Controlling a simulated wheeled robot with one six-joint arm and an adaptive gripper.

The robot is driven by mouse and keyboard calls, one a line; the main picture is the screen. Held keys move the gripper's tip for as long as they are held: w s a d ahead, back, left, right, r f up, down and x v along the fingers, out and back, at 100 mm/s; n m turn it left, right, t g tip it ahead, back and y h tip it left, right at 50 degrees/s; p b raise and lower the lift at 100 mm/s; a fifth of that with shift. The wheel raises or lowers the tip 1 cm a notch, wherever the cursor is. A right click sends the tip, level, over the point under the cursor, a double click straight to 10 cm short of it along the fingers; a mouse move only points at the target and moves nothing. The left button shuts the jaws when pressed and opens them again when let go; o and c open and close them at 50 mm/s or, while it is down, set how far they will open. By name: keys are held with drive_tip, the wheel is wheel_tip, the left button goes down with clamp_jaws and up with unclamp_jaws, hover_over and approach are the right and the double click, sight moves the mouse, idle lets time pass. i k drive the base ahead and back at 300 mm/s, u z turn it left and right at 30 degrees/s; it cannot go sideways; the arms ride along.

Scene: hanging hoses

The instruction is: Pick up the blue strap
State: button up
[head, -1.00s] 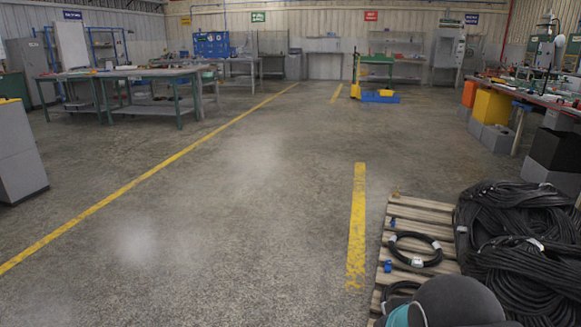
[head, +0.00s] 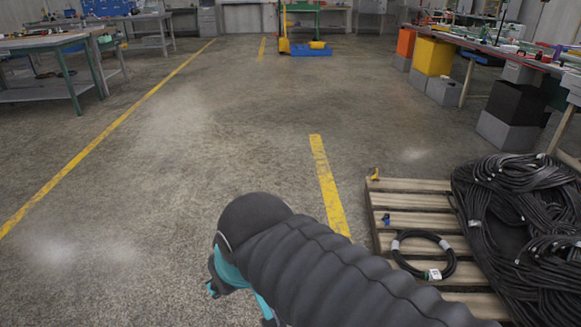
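A small blue item (head: 386,219), which may be the blue strap, lies on the wooden pallet (head: 402,185) near its left side, just above a coiled black hose (head: 400,258). It is too small to make out its shape. My arm, in a black ribbed sleeve with teal parts, crosses the bottom of the head view and covers the pallet's near left part. My gripper's fingers cannot be made out in this view. The arm's dark and teal end parts are over the floor, left of the pallet and apart from the blue item.
Large piles of black hoses (head: 520,215) cover the pallet's right side. A small yellow item (head: 375,174) is at its far left corner. A workbench with boxes runs along the right. A yellow and blue cart (head: 311,49) stands far ahead. The middle floor is clear.

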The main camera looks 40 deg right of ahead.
sight(386, 217)
drive_tip(key=z, duration=0.35)
drive_tip(key=i, duration=1.45)
drive_tip(key=z, duration=1.9)
drive_tip(key=i, duration=0.8)
drive_tip(key=z, duration=0.75)
